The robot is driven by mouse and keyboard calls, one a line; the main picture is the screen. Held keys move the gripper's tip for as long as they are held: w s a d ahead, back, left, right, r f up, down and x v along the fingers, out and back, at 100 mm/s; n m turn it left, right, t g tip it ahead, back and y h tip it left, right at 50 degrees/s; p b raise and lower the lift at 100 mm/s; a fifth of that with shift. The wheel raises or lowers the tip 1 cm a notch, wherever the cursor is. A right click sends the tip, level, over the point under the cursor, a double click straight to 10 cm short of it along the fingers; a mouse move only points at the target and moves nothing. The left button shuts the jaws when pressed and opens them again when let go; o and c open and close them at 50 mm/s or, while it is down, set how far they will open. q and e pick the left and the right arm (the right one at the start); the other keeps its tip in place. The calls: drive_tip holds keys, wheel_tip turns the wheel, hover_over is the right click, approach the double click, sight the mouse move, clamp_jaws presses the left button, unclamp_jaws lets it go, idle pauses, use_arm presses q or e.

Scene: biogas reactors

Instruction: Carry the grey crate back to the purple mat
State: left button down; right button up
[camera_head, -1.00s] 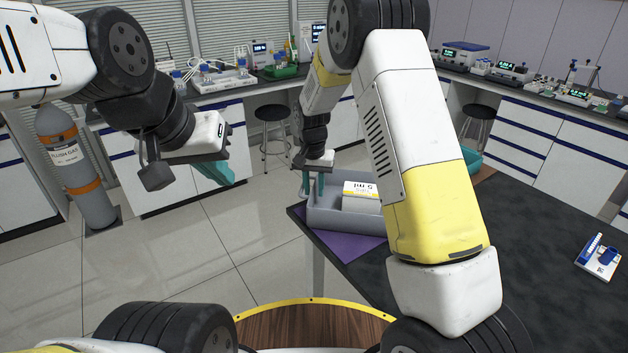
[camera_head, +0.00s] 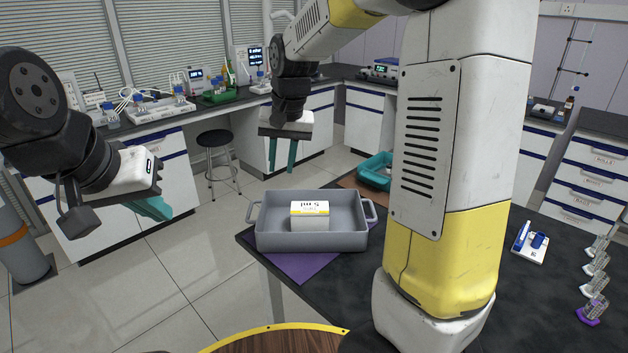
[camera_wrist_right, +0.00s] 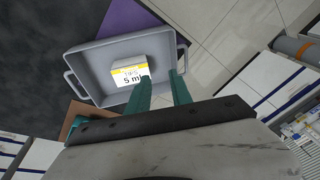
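The grey crate (camera_head: 262,240) stands upright at the near left corner of the dark table, with handles at both ends. A white and yellow box (camera_head: 310,218) sits inside it. The purple mat (camera_head: 300,266) shows under and in front of the crate; how much of the crate's base lies on it is hidden. My right gripper (camera_head: 282,168) is empty above and behind the crate, its teal fingers apart and pointing down. In the right wrist view its fingers (camera_wrist_right: 162,85) overlap the crate's rim (camera_wrist_right: 120,40). My left gripper (camera_head: 152,210) hangs over the floor left of the crate; its finger gap is hidden.
A teal crate (camera_head: 375,172) stands on a brown mat (camera_head: 350,182) behind the grey crate. A white tray with blue items (camera_head: 530,243) and several small racks (camera_head: 594,280) lie on the right. A stool (camera_head: 216,160) stands on the floor. My right arm hides part of the table.

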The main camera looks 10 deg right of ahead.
drive_tip(key=s+d+r+n+t, duration=0.1)
drive_tip(key=s+d+r+t, duration=0.1)
drive_tip(key=s, duration=0.8)
drive_tip(key=s+d+r+n+t, duration=0.1)
drive_tip(key=s+d+r, duration=0.2)
drive_tip(key=s, duration=0.8)
drive_tip(key=shift+s+d+t+y, duration=0.15)
drive_tip(key=shift+d+t+y, duration=0.25)
drive_tip(key=shift+d, duration=0.65)
